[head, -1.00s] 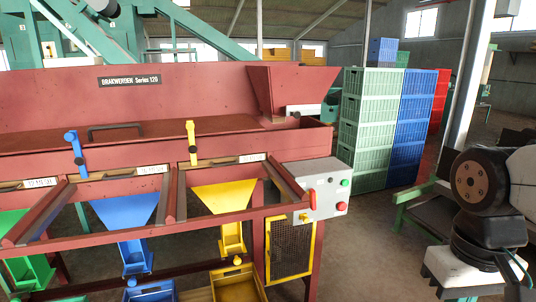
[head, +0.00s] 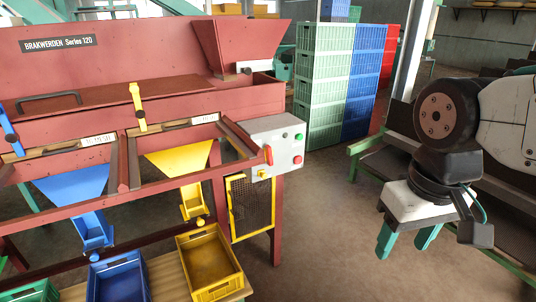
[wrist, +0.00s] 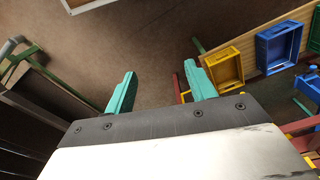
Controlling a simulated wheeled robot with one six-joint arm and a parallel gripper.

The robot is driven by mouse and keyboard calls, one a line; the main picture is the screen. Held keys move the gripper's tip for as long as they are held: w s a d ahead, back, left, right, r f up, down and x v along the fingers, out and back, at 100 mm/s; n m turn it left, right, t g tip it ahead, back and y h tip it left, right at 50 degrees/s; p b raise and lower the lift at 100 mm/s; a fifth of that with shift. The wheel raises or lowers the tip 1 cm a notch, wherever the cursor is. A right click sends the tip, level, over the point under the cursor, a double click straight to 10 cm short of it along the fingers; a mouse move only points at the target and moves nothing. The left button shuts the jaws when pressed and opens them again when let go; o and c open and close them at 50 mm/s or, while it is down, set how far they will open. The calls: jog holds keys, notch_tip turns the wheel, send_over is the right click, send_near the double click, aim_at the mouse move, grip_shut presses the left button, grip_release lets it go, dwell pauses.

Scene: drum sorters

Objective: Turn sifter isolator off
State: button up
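The red sorter, labelled "BRAKWERDEN Series 120" (head: 58,44), fills the left of the head view. A grey control box (head: 282,147) is fixed at its right end. On the box's left edge is a red rotary handle (head: 268,155), apparently upright, with a yellow part (head: 261,173) below it. The front face also has a green button (head: 298,136) and a red button (head: 297,159). My gripper (head: 406,242), with teal fingers, is right of the box and apart from it. In the wrist view its fingers (wrist: 160,88) are wide apart and empty.
Stacked green crates (head: 322,85) and blue crates (head: 363,80) stand behind the sorter. A yellow bin (head: 211,266) and a blue bin (head: 120,279) sit below the chutes. A green-framed bench (head: 372,143) is behind my arm. Floor between box and gripper is clear.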

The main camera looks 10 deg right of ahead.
jog(key=shift+o, duration=0.6)
jog(key=w+f+g, duration=0.1)
jog(key=w+f, duration=0.1)
jog(key=f, duration=0.1)
jog(key=shift+w+g, duration=0.15)
jog(key=shift+g, duration=0.25)
jog(key=n+t+y, duration=0.5)
jog(key=t+y, duration=0.1)
jog(key=t, duration=1.2)
send_near(270, 153)
jog(key=x, duration=1)
jog(key=shift+w+f, duration=0.1)
jog(key=shift+w, duration=0.05)
jog(key=c, duration=1)
